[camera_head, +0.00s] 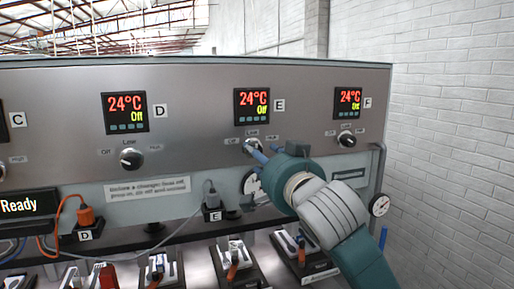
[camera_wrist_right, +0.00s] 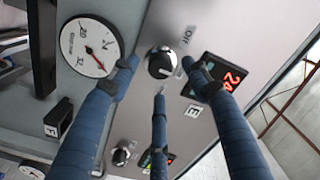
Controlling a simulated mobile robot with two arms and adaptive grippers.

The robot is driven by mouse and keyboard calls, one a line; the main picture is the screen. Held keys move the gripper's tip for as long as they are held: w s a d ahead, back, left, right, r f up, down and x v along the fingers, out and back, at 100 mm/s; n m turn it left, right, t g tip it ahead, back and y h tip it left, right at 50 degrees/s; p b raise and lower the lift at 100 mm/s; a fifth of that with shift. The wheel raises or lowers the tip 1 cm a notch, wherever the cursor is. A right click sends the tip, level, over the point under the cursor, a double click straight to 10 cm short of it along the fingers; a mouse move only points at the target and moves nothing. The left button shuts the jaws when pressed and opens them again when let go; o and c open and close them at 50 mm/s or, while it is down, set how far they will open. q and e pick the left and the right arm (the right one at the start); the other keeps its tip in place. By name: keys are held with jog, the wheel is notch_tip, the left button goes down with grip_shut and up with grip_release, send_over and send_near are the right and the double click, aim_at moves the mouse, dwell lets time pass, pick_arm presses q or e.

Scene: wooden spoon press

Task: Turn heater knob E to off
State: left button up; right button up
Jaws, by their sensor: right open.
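Heater knob E is a round black knob with a light pointer, under the display marked E (camera_head: 252,106) on the steel panel. In the head view it is mostly hidden by my right gripper (camera_head: 256,151). In the right wrist view knob E (camera_wrist_right: 160,64) shows clearly, with an "Off" label (camera_wrist_right: 187,37) beside it. My right gripper (camera_wrist_right: 158,75) is open, with its three blue fingers spread around the knob; contact cannot be told. Display E reads 24°C with a yellow-green line that looks like "Off". My left gripper is not in view.
Knob D (camera_head: 131,158) is left and knob F (camera_head: 347,139) right of knob E, each under its own display. A gauge (camera_wrist_right: 91,46) sits beside knob E in the wrist view. Plugs with cables and several presses line the area below the panel.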

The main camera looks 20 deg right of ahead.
jog(key=w, duration=0.3)
jog(key=shift+w+p, duration=0.25)
jog(key=shift+p, duration=0.15)
jog(key=c, duration=1.1)
jog(key=shift+c, duration=0.2)
